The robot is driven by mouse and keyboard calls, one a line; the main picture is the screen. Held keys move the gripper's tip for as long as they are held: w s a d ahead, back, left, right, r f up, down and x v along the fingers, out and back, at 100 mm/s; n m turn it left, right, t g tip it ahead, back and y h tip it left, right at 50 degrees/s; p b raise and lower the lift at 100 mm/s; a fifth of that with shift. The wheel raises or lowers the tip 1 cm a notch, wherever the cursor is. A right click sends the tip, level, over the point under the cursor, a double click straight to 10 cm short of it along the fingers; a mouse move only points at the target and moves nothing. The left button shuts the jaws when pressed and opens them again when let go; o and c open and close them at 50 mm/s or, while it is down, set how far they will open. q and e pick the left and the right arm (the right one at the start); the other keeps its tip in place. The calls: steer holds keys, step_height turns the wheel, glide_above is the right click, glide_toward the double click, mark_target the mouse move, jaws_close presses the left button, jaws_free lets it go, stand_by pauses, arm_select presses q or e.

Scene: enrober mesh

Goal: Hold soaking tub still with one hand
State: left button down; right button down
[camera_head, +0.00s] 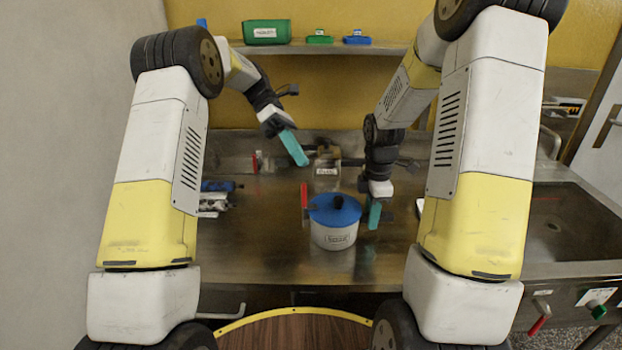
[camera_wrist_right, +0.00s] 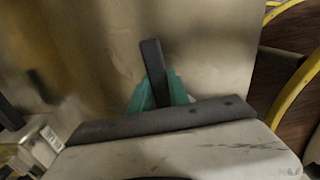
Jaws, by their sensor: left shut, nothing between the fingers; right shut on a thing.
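The white round tub (camera_head: 333,237) with a blue lid (camera_head: 330,209) and dark knob stands upright on the metal worktop. I take it for the soaking tub; its label is too small to read. A red upright bar shows at its left side. My right gripper (camera_head: 374,214) points down just right of the tub. It is shut on a dark bar (camera_wrist_right: 152,60), which sticks out between its teal fingers in the right wrist view. I cannot tell whether this bar belongs to the tub. My left gripper (camera_head: 294,148) is shut and empty, above and behind the tub.
A clear labelled container (camera_head: 326,170) stands behind the tub. Blue and grey items (camera_head: 213,198) lie at the left of the worktop. A shelf (camera_head: 300,48) holds green and blue boxes. A sink (camera_head: 560,225) is at right. The worktop in front of the tub is clear.

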arm_select(q)
steer(key=w+d+r+m+t+y, duration=0.4)
steer(key=d+t+y, duration=0.1)
steer(key=d+y, duration=0.2)
steer(key=shift+w+t+y, duration=0.3)
steer(key=shift+y, duration=0.5)
steer(key=x, duration=0.3)
steer(key=s+a+x, duration=0.1)
steer(key=x, duration=0.3)
steer(key=s+r+x, duration=0.1)
steer(key=x, duration=0.3)
steer(key=shift+a, duration=0.3)
steer(key=shift+s+a+f, duration=0.1)
steer(key=shift+s+a, duration=0.2)
steer(key=shift+s, duration=0.2)
steer(key=shift+a, duration=0.15)
steer(key=shift+a+h, duration=0.25)
steer(key=shift+h, duration=0.15)
